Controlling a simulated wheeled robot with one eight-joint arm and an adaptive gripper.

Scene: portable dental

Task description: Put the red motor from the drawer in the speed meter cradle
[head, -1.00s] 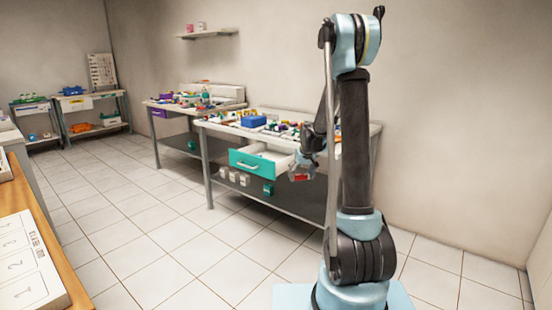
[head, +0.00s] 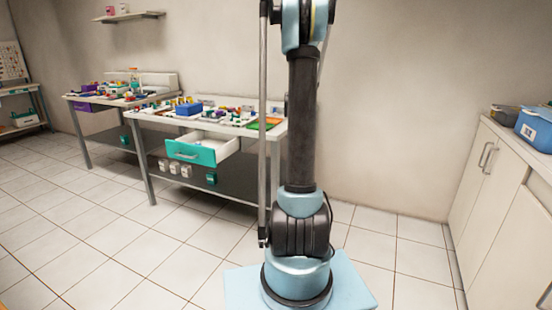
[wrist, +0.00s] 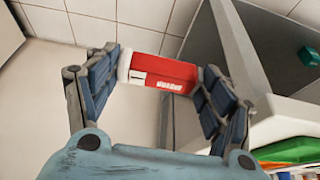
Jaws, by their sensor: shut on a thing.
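The red motor (wrist: 172,72), with a white end and white lettering, is between the fingers of my gripper (wrist: 160,75) in the wrist view. The gripper is shut on it and holds it above the tiled floor, beside a bench. In the head view my gripper and the motor are not visible. The teal-fronted drawer (head: 190,153) hangs open under the middle bench (head: 215,123). I cannot pick out the speed meter cradle in either view.
Many small coloured items and a blue bin (head: 189,109) crowd the middle bench. A second bench (head: 105,100) stands behind it at the left. White cabinets (head: 500,185) with a blue box (head: 537,128) stand at the right.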

